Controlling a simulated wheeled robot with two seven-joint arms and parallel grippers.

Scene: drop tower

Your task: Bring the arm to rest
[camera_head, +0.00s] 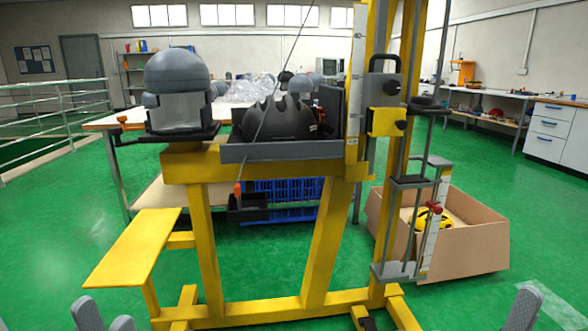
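My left gripper (105,317) shows at the bottom left edge. Its two grey fingertips stand apart with nothing seen between them, and the rest of the arm is out of frame. A single grey finger of my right gripper (523,308) shows at the bottom right over the floor; its other finger is not seen. Both grippers are low and apart from the yellow drop tower (325,245). A grey headform (178,88) stands on a black base at the left.
A yellow side shelf (133,247) juts out at the tower's left, above the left gripper. A cardboard box (465,240) with a yellow item stands at the right. A white table (105,122) is behind the tower. Green floor (60,235) is open at left and right.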

